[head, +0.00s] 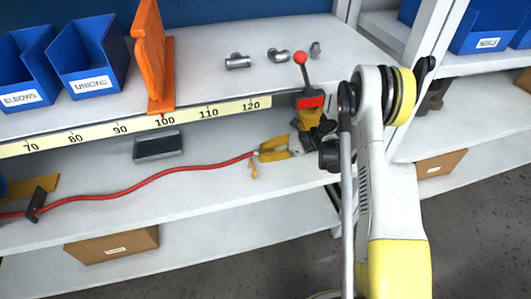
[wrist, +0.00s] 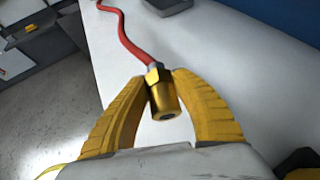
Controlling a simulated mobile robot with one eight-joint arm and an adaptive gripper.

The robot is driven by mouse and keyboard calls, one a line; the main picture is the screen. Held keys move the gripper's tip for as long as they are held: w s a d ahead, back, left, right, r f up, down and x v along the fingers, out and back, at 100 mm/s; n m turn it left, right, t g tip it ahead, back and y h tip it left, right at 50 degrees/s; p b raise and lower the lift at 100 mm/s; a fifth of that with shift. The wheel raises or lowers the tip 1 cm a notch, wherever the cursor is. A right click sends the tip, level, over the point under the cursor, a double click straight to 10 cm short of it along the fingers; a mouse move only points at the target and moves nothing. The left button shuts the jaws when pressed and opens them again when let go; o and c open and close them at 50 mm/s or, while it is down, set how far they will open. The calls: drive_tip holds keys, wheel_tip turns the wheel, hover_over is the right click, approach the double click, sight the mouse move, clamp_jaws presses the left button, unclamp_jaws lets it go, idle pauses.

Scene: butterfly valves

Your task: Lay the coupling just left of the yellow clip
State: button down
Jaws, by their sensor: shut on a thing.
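The coupling (wrist: 163,95) is a brass hex-bodied fitting on the end of a red hose (wrist: 128,38). My gripper (wrist: 159,77) is shut on it, its yellow fingers on either side. In the head view my gripper (head: 262,150) is over the lower shelf, near its right end; the coupling itself is mostly hidden there. The hose (head: 150,181) runs left along this shelf. A flat yellow piece (head: 43,186) lies at the far left beside a black bracket; I cannot tell for certain whether it is the yellow clip.
A dark grey block (head: 158,145) is behind the hose. A red-knobbed lever (head: 302,65) stands at the upper shelf's edge by my wrist. An orange divider (head: 152,55), blue bins (head: 88,55) and metal fittings (head: 238,62) occupy the upper shelf. The lower shelf's front is largely clear.

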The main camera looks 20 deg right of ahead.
drive_tip(key=shift+s+a+b, duration=0.15)
drive_tip(key=shift+a+b, duration=0.2)
drive_tip(key=shift+a, duration=1.3)
drive_tip(key=shift+s+a+b, duration=0.15)
drive_tip(key=shift+a+b, duration=0.25)
drive_tip(key=shift+a, duration=1.2)
drive_tip(key=shift+s+a+b, duration=0.15)
drive_tip(key=shift+a+b, duration=0.2)
drive_tip(key=shift+a, duration=1.3)
hover_over(227, 178)
drive_tip(key=shift+f, duration=0.15)
drive_tip(key=shift+f, duration=2.75)
drive_tip(key=c, duration=1)
unclamp_jaws()
drive_tip(key=shift+s, duration=0.1)
